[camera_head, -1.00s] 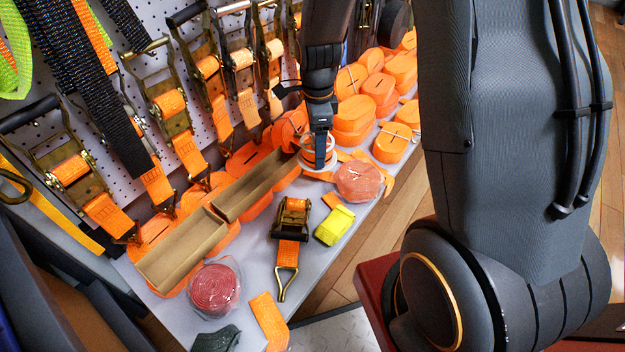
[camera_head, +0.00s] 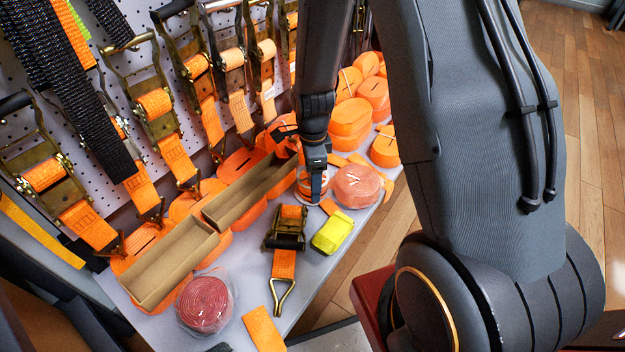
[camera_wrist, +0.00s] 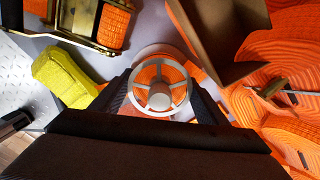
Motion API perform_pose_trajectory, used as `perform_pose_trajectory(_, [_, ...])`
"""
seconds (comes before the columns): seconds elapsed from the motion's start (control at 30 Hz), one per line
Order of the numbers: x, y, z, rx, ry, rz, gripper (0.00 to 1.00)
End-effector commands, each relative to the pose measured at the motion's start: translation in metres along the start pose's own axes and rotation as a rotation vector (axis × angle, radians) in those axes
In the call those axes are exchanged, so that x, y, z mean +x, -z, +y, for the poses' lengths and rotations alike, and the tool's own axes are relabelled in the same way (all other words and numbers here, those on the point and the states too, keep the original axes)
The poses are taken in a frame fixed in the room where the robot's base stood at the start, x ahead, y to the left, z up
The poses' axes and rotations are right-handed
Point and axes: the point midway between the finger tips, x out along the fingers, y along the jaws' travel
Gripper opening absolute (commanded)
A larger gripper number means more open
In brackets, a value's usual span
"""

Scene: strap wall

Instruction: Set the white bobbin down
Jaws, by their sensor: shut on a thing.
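The white bobbin (camera_wrist: 160,97) is a spoked white reel with orange strap wound on it. In the wrist view it sits between the two fingers of my gripper (camera_wrist: 158,104), which is shut on it. In the head view my gripper (camera_head: 314,190) points down over the grey shelf, and the bobbin (camera_head: 305,187) shows partly behind the fingers. It is low, close to the shelf top; I cannot tell whether it touches.
A cardboard tray (camera_head: 245,205) lies to the left of the bobbin and a wrapped orange roll (camera_head: 357,186) to its right. A yellow bundle (camera_head: 332,232) and a ratchet buckle (camera_head: 287,230) lie in front. Orange strap coils (camera_head: 350,118) stand behind. A red roll (camera_head: 205,303) lies nearer.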

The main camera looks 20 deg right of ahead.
Motion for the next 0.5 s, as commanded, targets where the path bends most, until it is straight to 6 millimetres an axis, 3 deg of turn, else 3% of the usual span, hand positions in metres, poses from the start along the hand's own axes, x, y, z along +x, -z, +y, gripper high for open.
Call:
perform_pose_trajectory(0.17, [0.0024, 0.0000, 0.0000, 0.000, 0.000, 0.000, 0.39])
perform_pose_trajectory(0.2, [0.0022, 0.0000, -0.0002, 0.000, 0.000, 0.000, 0.73])
perform_pose_trajectory(0.3, [0.0021, 0.0000, -0.0001, 0.000, 0.000, 0.000, 0.86])
perform_pose_trajectory(0.5, [0.0021, 0.0000, -0.0001, 0.000, 0.000, 0.000, 0.86])
